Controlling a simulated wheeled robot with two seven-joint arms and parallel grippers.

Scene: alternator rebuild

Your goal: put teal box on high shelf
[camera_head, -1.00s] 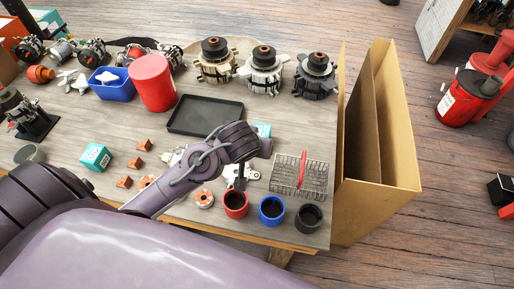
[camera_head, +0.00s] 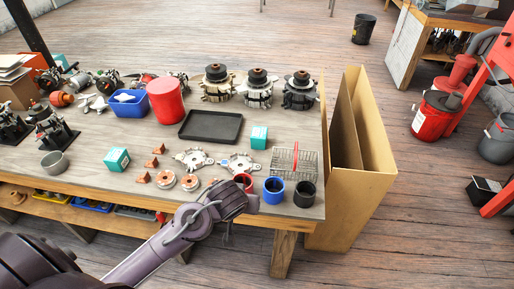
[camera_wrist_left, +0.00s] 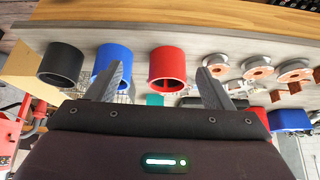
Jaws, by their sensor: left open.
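One teal box (camera_head: 259,138) stands on the workbench right of the black tray, behind the metal plates. A second teal box (camera_head: 117,159) stands further left, near the front. A bit of a teal thing also lies far back at the left (camera_head: 61,61). My left gripper (camera_wrist_left: 158,85) is open and empty in the left wrist view. A teal patch (camera_wrist_left: 155,100) shows between its fingers, beyond the red cup. In the head view my left arm reaches to the bench's front edge, in front of the red cup, and mostly hides its fingers. I cannot identify a high shelf.
Red (camera_head: 244,181), blue (camera_head: 274,188) and black (camera_head: 305,193) cups line the front edge. A wire basket (camera_head: 294,163) with a red handle stands behind them. The black tray (camera_head: 211,126) is empty. Large cardboard (camera_head: 356,200) stands at the bench's right end.

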